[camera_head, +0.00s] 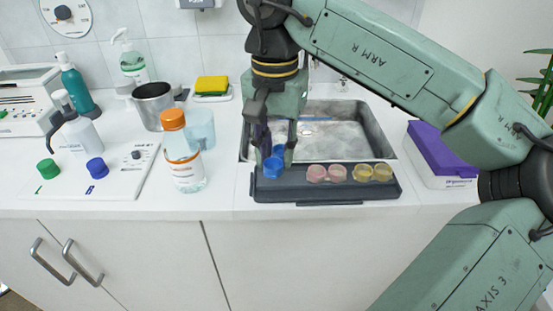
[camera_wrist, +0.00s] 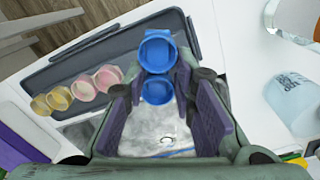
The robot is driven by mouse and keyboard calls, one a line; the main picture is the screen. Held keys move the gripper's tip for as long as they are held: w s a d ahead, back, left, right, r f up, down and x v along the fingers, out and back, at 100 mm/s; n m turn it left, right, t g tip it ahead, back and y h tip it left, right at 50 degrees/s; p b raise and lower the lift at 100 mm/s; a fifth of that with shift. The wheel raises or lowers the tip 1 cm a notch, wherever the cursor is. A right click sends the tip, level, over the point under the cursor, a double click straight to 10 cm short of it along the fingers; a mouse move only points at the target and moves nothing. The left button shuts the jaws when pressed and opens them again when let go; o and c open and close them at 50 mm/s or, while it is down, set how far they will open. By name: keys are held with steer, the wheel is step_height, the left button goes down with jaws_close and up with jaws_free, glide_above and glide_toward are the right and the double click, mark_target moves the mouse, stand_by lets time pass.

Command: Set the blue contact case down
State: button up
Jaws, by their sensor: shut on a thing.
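The blue contact case (camera_head: 273,168) is two joined round open cups. In the head view it is at the left end of a long dark tray (camera_head: 385,190), in front of the sink. My gripper (camera_head: 272,150) points down and is shut on the case. In the wrist view the near blue cup (camera_wrist: 157,92) is between the fingertips (camera_wrist: 160,84) and the far cup (camera_wrist: 158,50) sticks out past them, over the tray's end (camera_wrist: 60,72). I cannot tell whether the case touches the tray.
A pink case (camera_head: 327,173) and a yellow case (camera_head: 373,172) sit on the tray, right of the blue one. A clear bottle with an orange cap (camera_head: 174,120) and a translucent cup (camera_head: 201,130) stand left. The sink (camera_head: 340,130) lies behind; a purple-lidded box (camera_head: 440,150) stands right.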

mark_target(276, 160)
steer(key=shift+w+f+p, duration=0.2)
steer(key=shift+f+p, duration=0.1)
steer(key=shift+f, duration=1.5)
steer(key=shift+f, duration=0.1)
steer(key=shift+f, duration=0.15)
steer(key=o, duration=0.8)
step_height(276, 160, up, 13)
steer(key=shift+f, duration=0.2)
